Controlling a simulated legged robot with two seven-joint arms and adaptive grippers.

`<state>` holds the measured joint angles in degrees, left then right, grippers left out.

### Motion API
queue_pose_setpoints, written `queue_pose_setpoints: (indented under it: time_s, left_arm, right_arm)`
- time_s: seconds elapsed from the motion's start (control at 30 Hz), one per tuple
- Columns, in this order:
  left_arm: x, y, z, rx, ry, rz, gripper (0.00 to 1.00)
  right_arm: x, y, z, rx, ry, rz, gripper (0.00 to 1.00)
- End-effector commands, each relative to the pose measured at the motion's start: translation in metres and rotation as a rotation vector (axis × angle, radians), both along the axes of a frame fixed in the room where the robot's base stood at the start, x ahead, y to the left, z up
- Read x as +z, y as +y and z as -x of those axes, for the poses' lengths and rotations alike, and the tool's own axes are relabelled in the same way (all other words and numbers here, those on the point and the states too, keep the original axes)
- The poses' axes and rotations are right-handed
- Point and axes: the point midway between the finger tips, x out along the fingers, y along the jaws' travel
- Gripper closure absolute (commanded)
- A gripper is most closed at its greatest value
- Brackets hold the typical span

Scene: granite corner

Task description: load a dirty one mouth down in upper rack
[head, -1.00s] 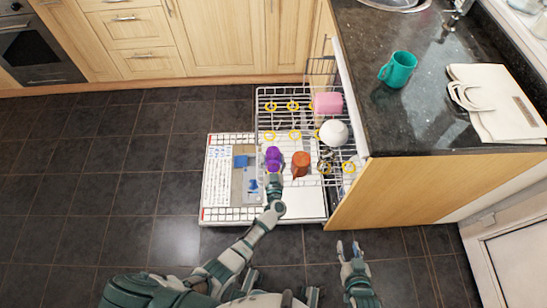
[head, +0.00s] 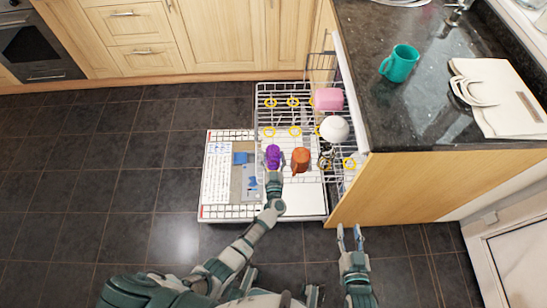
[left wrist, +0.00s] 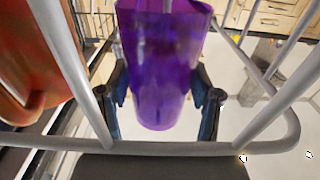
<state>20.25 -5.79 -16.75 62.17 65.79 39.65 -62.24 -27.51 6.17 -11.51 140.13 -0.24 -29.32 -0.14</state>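A translucent purple cup (head: 273,156) is at the near part of the wire upper rack (head: 297,90). My left gripper (head: 274,176) is at its near side. In the left wrist view the cup (left wrist: 165,70) is between my two dark blue fingers (left wrist: 165,95), which meet its sides. Its narrow end is toward the bottom of that picture; I cannot see its mouth. An orange-red cup (head: 300,160) stands just right of it and shows in the left wrist view (left wrist: 30,60). My right gripper (head: 350,236) is open and empty, left of the door.
A pink container (head: 328,100) and a white bowl (head: 334,130) are in the rack, among yellow rings. A teal mug (head: 400,63) and a white bag (head: 495,100) are on the dark counter. Rack wires surround my left gripper.

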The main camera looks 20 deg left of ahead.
Motion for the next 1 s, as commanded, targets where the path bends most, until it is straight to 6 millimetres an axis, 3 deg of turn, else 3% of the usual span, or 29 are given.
queue_pose_setpoints:
  time_s: [0.03,0.1,0.5,1.0]
  left_arm:
    - [-0.020,0.003,0.007,0.000,0.034,0.009,0.21]
    - [-0.021,0.003,0.007,-0.001,0.034,0.009,0.09]
    - [-0.022,0.000,0.014,-0.001,0.036,0.011,0.09]
    - [-0.006,-0.035,0.105,-0.001,0.005,0.002,0.09]
  right_arm:
    - [-0.003,0.000,0.000,0.000,0.003,0.000,0.60]
    - [-0.004,0.000,0.000,0.000,0.004,0.000,0.60]
    - [-0.004,0.000,0.000,0.000,0.005,0.000,0.60]
    - [-0.002,-0.001,0.001,0.000,0.002,-0.001,0.60]
